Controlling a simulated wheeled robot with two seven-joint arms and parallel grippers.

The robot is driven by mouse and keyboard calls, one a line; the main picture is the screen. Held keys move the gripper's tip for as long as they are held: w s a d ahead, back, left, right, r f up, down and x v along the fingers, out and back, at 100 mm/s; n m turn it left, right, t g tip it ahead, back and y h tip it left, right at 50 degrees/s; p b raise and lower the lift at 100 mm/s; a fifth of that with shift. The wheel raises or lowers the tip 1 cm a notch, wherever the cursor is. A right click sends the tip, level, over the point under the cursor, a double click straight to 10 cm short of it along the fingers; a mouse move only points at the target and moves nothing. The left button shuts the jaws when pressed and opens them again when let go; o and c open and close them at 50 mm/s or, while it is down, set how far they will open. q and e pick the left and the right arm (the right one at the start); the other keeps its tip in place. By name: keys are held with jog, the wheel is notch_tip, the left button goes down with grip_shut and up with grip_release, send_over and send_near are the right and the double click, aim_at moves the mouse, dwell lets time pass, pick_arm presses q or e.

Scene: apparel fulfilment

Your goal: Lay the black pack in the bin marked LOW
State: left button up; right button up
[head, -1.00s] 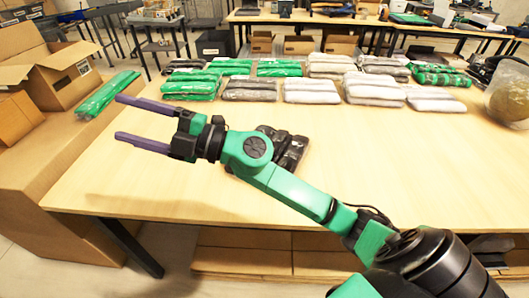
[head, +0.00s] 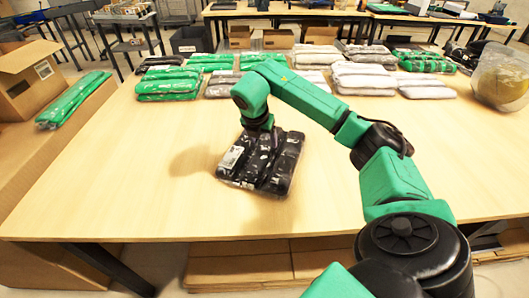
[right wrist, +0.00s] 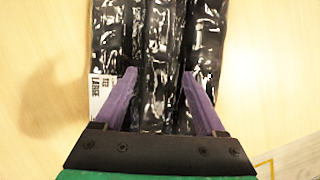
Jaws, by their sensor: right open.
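The black pack (head: 262,162) lies on the wooden table, made of several dark rolls in shiny clear wrap. In the right wrist view the pack (right wrist: 153,40) fills the middle, with a white label reading LARGE at its left side. My right gripper (right wrist: 159,73) points down over the pack, its purple fingers open and spread across the middle rolls. I cannot tell whether the fingers touch the wrap. In the head view the fingers are hidden behind the wrist. No bin marked LOW can be made out. My left gripper is not in view.
Green packs (head: 169,83) and white packs (head: 363,78) line the table's (head: 130,190) back. Another green pack (head: 73,100) and an open carton (head: 32,80) are at the left. The table around the black pack is clear.

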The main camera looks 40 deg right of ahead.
aim_at(265, 147)
jog(key=p+x, duration=0.1)
jog(key=x, duration=0.4)
jog(key=shift+w+f, duration=0.1)
jog(key=shift+w, duration=0.15)
grip_shut()
